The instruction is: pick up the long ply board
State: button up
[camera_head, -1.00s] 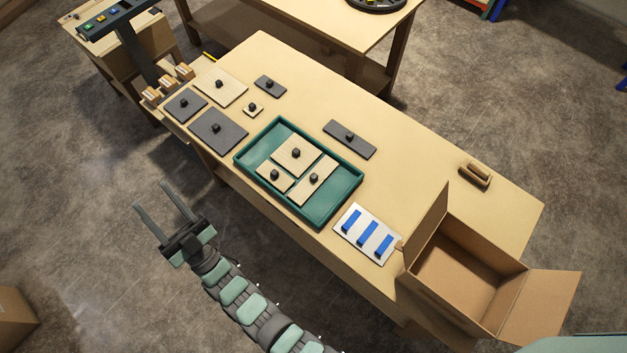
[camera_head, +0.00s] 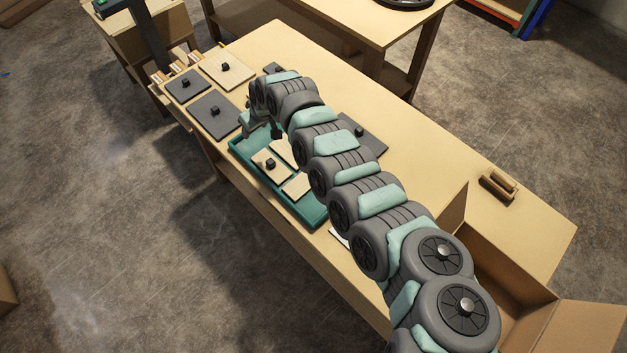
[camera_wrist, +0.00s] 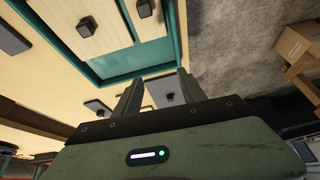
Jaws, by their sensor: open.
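The long ply board (camera_head: 297,187) appears to be the narrow pale board at the right of the green tray (camera_head: 315,215). In the head view only its near end shows; my arm hides its far part and knob. I cannot identify it in the wrist view. A smaller ply board (camera_head: 265,158) with a black knob lies to its left, and part of another ply board (camera_head: 283,152) shows behind. My gripper (camera_head: 266,122) is over the tray's far left part, largely hidden by my arm. In the wrist view my gripper (camera_wrist: 161,82) is open, with nothing held between its fingers.
Dark boards (camera_head: 214,117) with knobs and a larger ply board (camera_head: 226,70) lie left of the tray. Another dark board (camera_head: 367,142) lies right of my arm.

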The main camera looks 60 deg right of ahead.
jog(key=s+d+f+g+y+b, duration=0.15)
jog(key=s+g, duration=0.35)
jog(key=s, duration=1.3)
jog(key=f, duration=0.5)
jog(key=shift+s+a+f+b, duration=0.15)
jog(key=shift+s+f+b, duration=0.05)
jog(key=shift+f+b, duration=0.15)
notch_tip(320, 180, down, 6)
jog(key=shift+r+b, duration=0.25)
jog(key=shift+b, duration=0.3)
jog(key=shift+c, duration=0.5)
grip_shut()
